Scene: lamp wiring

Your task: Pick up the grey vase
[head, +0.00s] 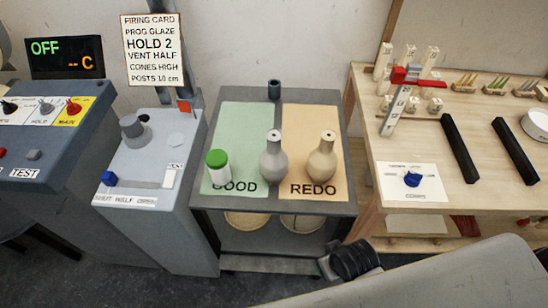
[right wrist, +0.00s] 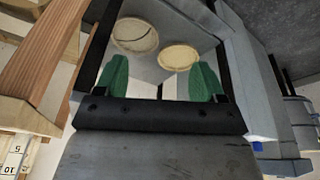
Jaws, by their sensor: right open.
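The grey vase (head: 273,165) stands upright on the cart, at the right side of the green GOOD mat (head: 246,118), with its narrow neck up. A beige vase (head: 322,163) stands to its right on the orange REDO mat (head: 309,117). My right gripper shows in the right wrist view (right wrist: 160,70), its two green fingers wide apart with nothing between them. That view faces the lower part of the cart, and neither vase shows in it. My left gripper is not in view.
A white jar with a green lid (head: 217,167) stands left of the grey vase. A small dark cup (head: 274,89) is at the cart's back edge. A grey control cabinet (head: 150,150) flanks the cart on the left, a wooden bench (head: 465,190) on the right. Round discs (right wrist: 135,35) lie below.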

